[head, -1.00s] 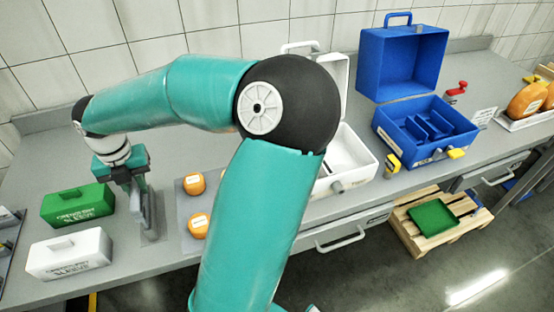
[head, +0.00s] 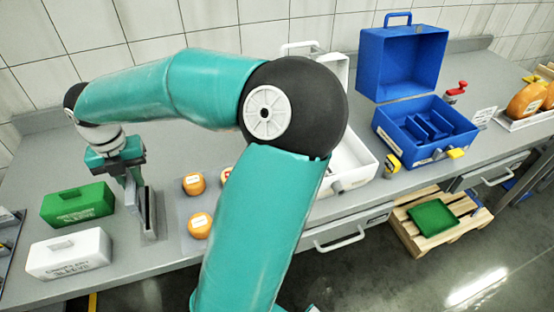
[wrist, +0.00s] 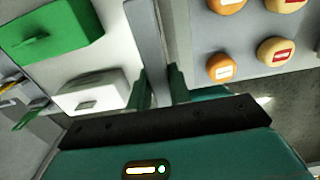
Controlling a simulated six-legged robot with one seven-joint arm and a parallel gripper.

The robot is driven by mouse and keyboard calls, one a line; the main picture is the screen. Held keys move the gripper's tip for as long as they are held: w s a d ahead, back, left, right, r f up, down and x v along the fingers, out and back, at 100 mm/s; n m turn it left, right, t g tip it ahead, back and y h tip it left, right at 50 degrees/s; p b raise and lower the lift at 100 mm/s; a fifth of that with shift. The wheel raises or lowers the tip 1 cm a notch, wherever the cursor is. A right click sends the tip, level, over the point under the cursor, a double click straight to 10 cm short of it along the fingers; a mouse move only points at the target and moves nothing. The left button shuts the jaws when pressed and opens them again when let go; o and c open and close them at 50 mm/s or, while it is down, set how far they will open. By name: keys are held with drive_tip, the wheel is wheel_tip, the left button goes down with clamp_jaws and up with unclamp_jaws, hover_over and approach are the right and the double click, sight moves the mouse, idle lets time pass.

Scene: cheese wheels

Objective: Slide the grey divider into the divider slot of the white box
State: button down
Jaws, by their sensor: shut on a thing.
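The grey divider (head: 149,218) is a thin upright plate at the left part of the bench. My gripper (head: 135,188) is shut on it. In the wrist view the divider (wrist: 149,45) runs up between the two green fingers of my gripper (wrist: 160,88). I cannot tell whether its lower edge touches the bench. The white box (head: 352,158) stands open at the middle of the bench, with its lid (head: 345,72) raised behind. My arm covers much of the box, and its divider slot is hidden.
A green sleeve block (head: 78,205) and a white sleeve block (head: 68,255) lie left of the divider. Orange cheese wheels (head: 199,225) sit on a grey mat just right of it. An open blue box (head: 425,130) stands to the right of the white box.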

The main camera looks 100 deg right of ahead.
drive_tip(key=shift+r, duration=0.15)
drive_tip(key=shift+r, duration=1.45)
